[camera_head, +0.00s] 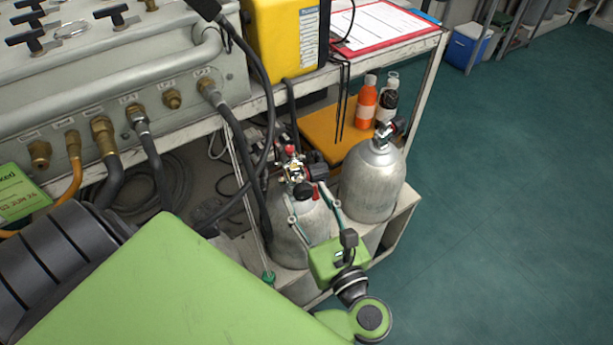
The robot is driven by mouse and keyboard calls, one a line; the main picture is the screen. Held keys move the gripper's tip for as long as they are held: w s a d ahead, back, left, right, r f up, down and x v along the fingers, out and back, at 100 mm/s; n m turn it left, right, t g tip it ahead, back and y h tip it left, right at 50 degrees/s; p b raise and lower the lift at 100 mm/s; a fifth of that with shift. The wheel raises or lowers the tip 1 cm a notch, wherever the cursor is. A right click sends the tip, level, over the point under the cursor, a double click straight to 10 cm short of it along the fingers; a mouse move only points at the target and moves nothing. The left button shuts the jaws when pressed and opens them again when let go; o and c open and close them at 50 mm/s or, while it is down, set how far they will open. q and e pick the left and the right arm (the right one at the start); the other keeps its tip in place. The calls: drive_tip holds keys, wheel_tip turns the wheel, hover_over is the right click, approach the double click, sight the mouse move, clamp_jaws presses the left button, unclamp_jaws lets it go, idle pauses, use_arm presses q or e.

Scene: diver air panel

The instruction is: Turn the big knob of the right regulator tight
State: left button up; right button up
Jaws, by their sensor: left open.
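Two silver cylinders stand on the cart's lower shelf. The left cylinder (303,225) carries a regulator (293,170) with brass, red and black parts and a dark round knob (303,190). The right cylinder (372,183) has another valve or regulator (388,130) on its top, clear of my gripper. My left gripper (305,191) reaches up from the lower right of the left cylinder. Its thin fingers are open, one on each side of the dark knob; I cannot tell whether they touch it. My right gripper is out of view.
A grey panel (110,90) with fittings and hoses is at the upper left. A yellow case (285,40) and a red-edged clipboard (385,22) lie on the cart top. Orange and clear bottles (366,102) stand behind the cylinders. Green floor (500,200) is clear at right.

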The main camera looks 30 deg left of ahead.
use_arm(q)
drive_tip(key=shift+w+a, duration=0.15)
drive_tip(key=shift+a, duration=0.15)
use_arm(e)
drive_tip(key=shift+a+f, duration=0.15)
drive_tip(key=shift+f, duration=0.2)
use_arm(q)
drive_tip(key=c, duration=1.1)
drive_tip(key=shift+m, duration=1.4)
drive_tip(key=shift+m+p, duration=0.35)
drive_tip(key=shift+m, duration=0.55)
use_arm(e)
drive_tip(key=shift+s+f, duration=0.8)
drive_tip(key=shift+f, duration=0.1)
